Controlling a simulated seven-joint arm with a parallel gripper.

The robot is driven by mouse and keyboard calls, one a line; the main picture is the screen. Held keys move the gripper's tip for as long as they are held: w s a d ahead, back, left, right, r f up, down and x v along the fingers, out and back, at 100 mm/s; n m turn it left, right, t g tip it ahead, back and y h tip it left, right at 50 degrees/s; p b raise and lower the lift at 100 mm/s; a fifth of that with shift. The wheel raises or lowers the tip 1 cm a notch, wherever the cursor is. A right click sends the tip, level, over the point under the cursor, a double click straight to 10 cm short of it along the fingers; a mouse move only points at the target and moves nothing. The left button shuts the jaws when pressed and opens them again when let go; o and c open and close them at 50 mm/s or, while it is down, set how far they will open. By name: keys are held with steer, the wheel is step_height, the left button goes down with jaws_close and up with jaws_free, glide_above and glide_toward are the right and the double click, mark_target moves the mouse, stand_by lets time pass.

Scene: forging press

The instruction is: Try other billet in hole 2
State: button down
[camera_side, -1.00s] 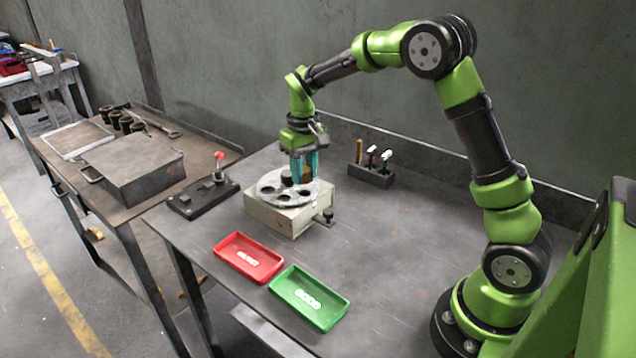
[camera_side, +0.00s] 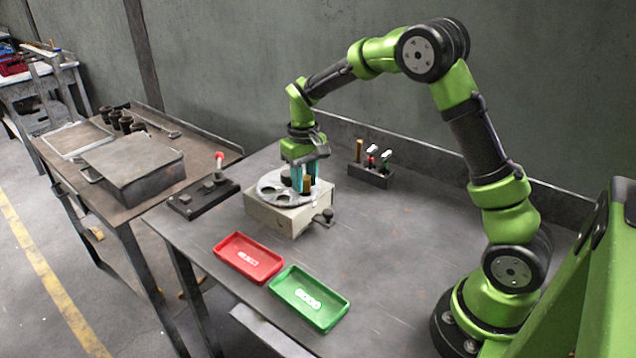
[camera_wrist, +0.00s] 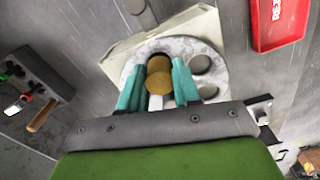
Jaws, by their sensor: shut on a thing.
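A brass-brown billet (camera_side: 306,184) is between the teal fingers of my gripper (camera_side: 304,178), low over the right part of the pale round plate (camera_side: 270,201). In the wrist view the billet (camera_wrist: 159,82) shows between the fingers (camera_wrist: 158,92), with a hole of the plate (camera_wrist: 187,47) around or behind its upper end. I cannot tell whether its lower end is inside a hole. A dark round piece (camera_side: 286,178) stands at the plate's back, left of my fingers. Open holes show at the plate's front and left.
The plate sits on a cream box (camera_side: 272,217) with a knob at its right. A red tray (camera_side: 248,258) and a green tray (camera_side: 309,298) lie in front. A tool rack (camera_side: 371,176) stands behind right, and a red-knobbed lever box (camera_side: 203,198) left.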

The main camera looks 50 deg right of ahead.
mark_target(305, 177)
steer(key=shift+f, duration=0.6)
stand_by(0.4)
steer(key=c, duration=0.7)
jaws_free()
steer(key=shift+r, duration=5)
